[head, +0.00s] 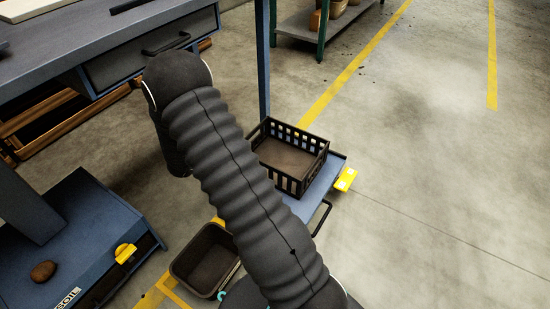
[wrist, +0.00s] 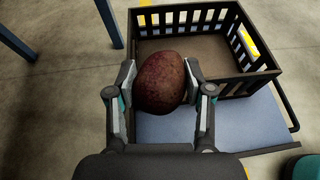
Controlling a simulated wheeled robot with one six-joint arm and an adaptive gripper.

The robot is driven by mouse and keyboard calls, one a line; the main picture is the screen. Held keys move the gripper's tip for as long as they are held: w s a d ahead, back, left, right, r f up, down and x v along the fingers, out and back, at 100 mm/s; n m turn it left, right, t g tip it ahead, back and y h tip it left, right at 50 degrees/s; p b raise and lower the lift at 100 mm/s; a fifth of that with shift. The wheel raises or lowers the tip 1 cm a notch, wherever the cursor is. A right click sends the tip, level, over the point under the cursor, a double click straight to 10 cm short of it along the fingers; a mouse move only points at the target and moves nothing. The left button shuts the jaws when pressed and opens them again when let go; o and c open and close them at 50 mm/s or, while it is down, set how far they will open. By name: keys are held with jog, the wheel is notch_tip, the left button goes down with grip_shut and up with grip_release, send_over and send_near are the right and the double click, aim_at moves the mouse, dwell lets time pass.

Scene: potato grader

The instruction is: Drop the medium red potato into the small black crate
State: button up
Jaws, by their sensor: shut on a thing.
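The red potato (wrist: 161,84) is between the two fingers of my gripper (wrist: 160,88) in the wrist view, and the gripper is shut on it. The small black crate (head: 316,148) has slatted walls and stands on a blue platform. Its inside looks empty in the head view. In the wrist view the crate (wrist: 258,82) is beyond the potato, and the potato overlaps its near left part. I cannot tell the height of the potato above the crate. In the head view my arm hides the gripper and the potato.
The blue platform (head: 318,190) has a yellow block (head: 345,180) at its corner. A dark bin (head: 195,286) stands on the floor. A brown potato (head: 43,271) lies on the blue unit (head: 95,215) at lower left. A workbench (head: 120,40) is at upper left. Floor to the right is clear.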

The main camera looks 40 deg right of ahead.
jog(key=s+d+r+m+g, duration=0.1)
jog(key=d+m+g, duration=0.15)
jog(key=d, duration=0.75)
jog(key=s+d+r+m+g, duration=0.1)
jog(key=s+d+m+g, duration=0.15)
jog(key=d, duration=0.85)
jog(key=shift+g, duration=0.3)
jog(key=shift+w+a+f+b, duration=0.1)
jog(key=shift+w+f+b, duration=0.15)
jog(key=shift+f+b, duration=0.9)
jog(key=shift+w+a+f+b, duration=0.15)
jog(key=shift+f+b, duration=0.35)
jog(key=shift+f, duration=1.15)
jog(key=shift+d, duration=0.15)
jog(key=o, duration=1.3)
jog(key=v, duration=1.2)
jog(key=shift+w+f, duration=0.1)
